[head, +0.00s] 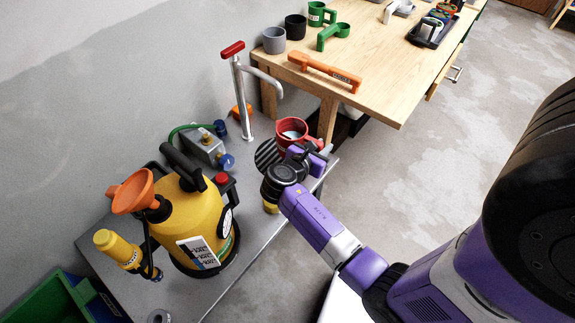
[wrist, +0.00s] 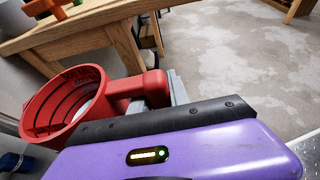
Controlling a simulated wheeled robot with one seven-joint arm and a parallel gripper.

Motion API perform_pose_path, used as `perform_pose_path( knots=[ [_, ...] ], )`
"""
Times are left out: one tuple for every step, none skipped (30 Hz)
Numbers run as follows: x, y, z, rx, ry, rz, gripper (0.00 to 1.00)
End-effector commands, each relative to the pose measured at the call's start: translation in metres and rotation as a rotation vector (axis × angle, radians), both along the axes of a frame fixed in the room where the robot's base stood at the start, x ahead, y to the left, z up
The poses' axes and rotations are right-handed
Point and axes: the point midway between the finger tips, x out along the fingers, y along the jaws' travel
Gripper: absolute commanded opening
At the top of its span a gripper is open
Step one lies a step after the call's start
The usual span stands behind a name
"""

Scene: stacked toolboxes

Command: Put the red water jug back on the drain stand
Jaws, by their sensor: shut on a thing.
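The red water jug (head: 281,143) is at the right end of the grey bench, below the tap; it also shows at the left of the wrist view (wrist: 42,103). Its open top faces up and something pale shows inside. My gripper (head: 318,151) is shut on the jug's handle (wrist: 155,88), on the jug's right side. A black slatted round piece, seemingly the drain stand (head: 264,154), lies just left of the jug and is partly hidden by my wrist. I cannot tell whether the jug touches the stand or hangs above it.
A tap with a red lever (head: 238,95) rises behind the stand. A yellow sprayer (head: 190,215) with an orange funnel (head: 132,190) and a grey box with blue knobs (head: 203,146) stand to the left. A wooden table (head: 385,85) with cups is beyond.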

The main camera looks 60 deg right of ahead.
Motion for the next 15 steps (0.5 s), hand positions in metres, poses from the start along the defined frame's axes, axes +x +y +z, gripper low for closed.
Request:
perform_pose_path(
  knots=[
    [-0.0028,-0.0034,0.0008,-0.001,-0.002,-0.016,0.0],
    [-0.004,-0.0045,0.0012,-0.001,-0.002,-0.021,0.0],
    [-0.005,-0.0055,0.0016,-0.001,-0.002,-0.027,0.0],
    [-0.0053,-0.0059,0.0019,-0.001,-0.001,-0.029,0.0],
    [-0.0054,-0.0061,0.002,-0.001,-0.002,-0.03,0.0],
    [-0.0054,-0.006,0.0021,-0.001,-0.002,-0.03,0.0],
    [-0.0054,-0.0059,0.0022,-0.001,-0.001,-0.029,0.0],
    [-0.0053,-0.0059,0.0022,-0.001,-0.001,-0.029,0.0],
    [-0.0053,-0.0058,0.0021,-0.001,-0.001,-0.029,0.0],
    [-0.0053,-0.0058,0.0021,-0.001,-0.001,-0.029,0.0],
    [-0.0052,-0.0058,0.0021,-0.001,-0.001,-0.029,0.0],
    [-0.0053,-0.0058,0.0016,-0.001,-0.001,-0.029,0.0],
    [-0.0052,-0.0058,0.0002,-0.001,0.0,-0.028,0.0],
    [-0.0052,-0.0058,-0.0022,-0.001,0.0,-0.028,0.0],
    [-0.0053,-0.0058,-0.0072,0.0,0.002,-0.028,0.0]
  ],
)
